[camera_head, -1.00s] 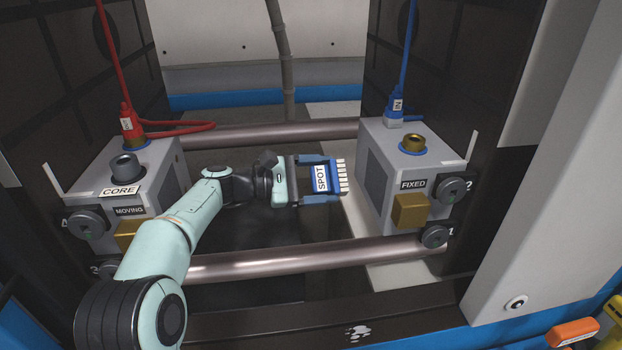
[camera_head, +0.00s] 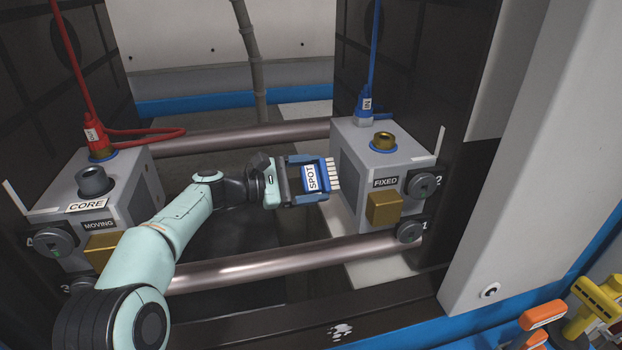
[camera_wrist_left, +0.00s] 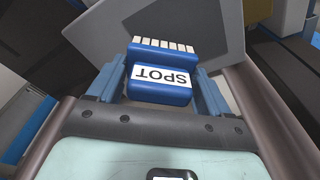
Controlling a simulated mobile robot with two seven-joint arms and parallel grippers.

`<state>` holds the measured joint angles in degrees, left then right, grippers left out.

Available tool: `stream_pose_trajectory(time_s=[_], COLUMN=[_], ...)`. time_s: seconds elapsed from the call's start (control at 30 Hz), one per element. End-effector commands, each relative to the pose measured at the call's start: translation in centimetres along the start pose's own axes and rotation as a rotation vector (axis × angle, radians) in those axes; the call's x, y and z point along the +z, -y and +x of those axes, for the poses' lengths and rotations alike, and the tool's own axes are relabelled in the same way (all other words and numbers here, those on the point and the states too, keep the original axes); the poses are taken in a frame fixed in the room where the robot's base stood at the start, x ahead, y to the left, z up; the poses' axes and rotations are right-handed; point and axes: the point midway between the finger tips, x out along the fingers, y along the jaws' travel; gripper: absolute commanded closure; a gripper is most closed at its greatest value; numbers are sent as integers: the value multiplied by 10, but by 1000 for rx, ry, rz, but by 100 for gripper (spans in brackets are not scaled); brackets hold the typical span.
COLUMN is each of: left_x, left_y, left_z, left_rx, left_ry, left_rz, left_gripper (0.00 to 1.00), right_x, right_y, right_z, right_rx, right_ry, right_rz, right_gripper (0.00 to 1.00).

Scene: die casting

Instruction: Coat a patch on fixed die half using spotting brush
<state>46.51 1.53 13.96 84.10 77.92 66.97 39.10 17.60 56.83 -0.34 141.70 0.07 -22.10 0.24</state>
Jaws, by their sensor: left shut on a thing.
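The spotting brush (camera_head: 311,178) is a blue block with a white SPOT label and pale bristles along its right end. My left gripper (camera_head: 310,182) is shut on it between the two mould blocks. The bristles point at the left face of the fixed die half (camera_head: 378,155), a grey block labelled FIXED, and are at or very near that face. I cannot tell whether they touch. In the left wrist view the brush (camera_wrist_left: 160,90) sits between blue fingers (camera_wrist_left: 158,88), with the grey die face (camera_wrist_left: 180,35) beyond the bristles. My right gripper is out of view.
The moving die half (camera_head: 125,190), with a CORE label, stands at the left. Two steel tie bars (camera_head: 240,262) run behind and in front of my arm. Red (camera_head: 150,135) and blue (camera_head: 374,50) hoses reach the blocks. Orange and yellow handles (camera_head: 543,315) lie at lower right.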

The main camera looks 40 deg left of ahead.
Motion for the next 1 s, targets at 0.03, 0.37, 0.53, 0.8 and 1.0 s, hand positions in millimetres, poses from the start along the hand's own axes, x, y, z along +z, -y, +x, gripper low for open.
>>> stream_pose_trajectory(time_s=[0.03,0.37,0.53,0.8,1.0], left_x=[0,1,2,2,3], left_y=[0,0,0,0,0], left_z=[0,6,10,15,19], left_rx=[0,0,0,0,0], left_ry=[1,1,1,1,1], left_rz=[0,0,0,0,0], left_gripper=[45,45,45,45,45], right_x=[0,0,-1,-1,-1], right_y=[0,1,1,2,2], right_z=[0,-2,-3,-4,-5], right_rx=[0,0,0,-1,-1], right_ry=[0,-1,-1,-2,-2], right_rz=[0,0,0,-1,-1], right_gripper=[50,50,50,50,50])
